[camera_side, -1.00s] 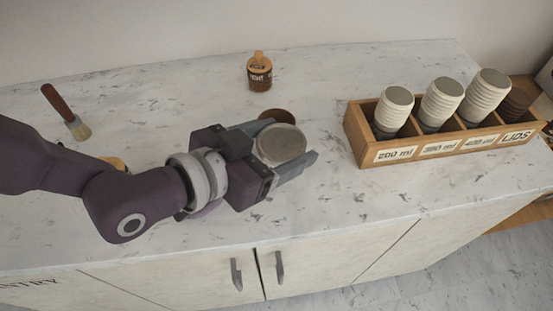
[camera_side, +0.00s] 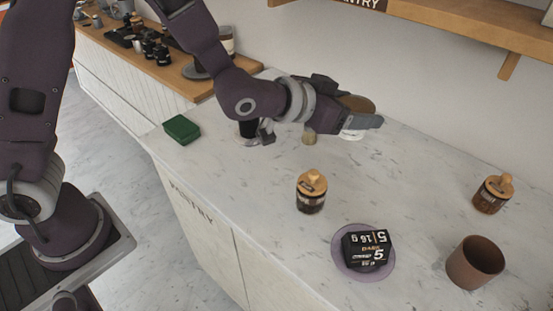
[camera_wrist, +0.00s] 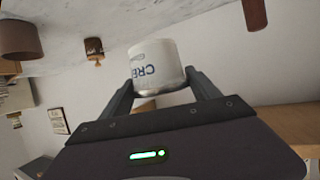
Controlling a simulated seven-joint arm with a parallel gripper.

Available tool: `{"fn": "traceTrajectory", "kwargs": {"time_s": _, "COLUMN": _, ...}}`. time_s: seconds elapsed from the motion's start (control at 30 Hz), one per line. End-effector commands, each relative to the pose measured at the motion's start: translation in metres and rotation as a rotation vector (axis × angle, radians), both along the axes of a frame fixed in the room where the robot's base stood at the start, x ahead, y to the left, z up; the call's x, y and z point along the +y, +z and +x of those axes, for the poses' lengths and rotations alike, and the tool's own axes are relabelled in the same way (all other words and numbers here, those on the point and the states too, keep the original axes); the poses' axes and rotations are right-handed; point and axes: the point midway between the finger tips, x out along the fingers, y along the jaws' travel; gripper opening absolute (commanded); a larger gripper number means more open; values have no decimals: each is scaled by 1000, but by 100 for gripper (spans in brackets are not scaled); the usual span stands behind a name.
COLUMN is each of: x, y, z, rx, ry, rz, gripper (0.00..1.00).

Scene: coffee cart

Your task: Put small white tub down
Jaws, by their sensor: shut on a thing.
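My gripper (camera_side: 362,122) is shut on the small white tub. The tub is over the far part of the marble counter (camera_side: 255,205). I cannot tell the gap between its base and the counter.
A purple saucer (camera_side: 340,262) bears a black box (camera_side: 366,250). A brown cup (camera_side: 475,262) and another jar (camera_side: 493,194) stand at right. A green block (camera_side: 181,129) lies at left. A shelf (camera_side: 450,30) hangs behind.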

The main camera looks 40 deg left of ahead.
Motion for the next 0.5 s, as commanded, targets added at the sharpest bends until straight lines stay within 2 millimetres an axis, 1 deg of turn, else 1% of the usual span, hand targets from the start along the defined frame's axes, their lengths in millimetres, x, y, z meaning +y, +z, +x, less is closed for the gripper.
{"fn": "traceTrajectory", "kwargs": {"time_s": 0.03, "x": 32, "y": 6, "z": 3, "rx": -2, "ry": 67, "rz": -1, "gripper": 24}}
{"fn": "traceTrajectory", "kwargs": {"time_s": 0.1, "x": 73, "y": 12, "z": 4, "rx": -2, "ry": 155, "rz": -1, "gripper": 24}}
{"fn": "traceTrajectory", "kwargs": {"time_s": 0.2, "x": 117, "y": 18, "z": 2, "rx": -1, "ry": 254, "rz": -2, "gripper": 24}}
{"fn": "traceTrajectory", "kwargs": {"time_s": 0.3, "x": 143, "y": 22, "z": -2, "rx": -1, "ry": 315, "rz": -1, "gripper": 24}}
{"fn": "traceTrajectory", "kwargs": {"time_s": 0.37, "x": 154, "y": 23, "z": -3, "rx": -1, "ry": 336, "rz": -1, "gripper": 24}}
{"fn": "traceTrajectory", "kwargs": {"time_s": 0.5, "x": 192, "y": 24, "z": -1, "rx": -6, "ry": 353, "rz": -1, "gripper": 24}}
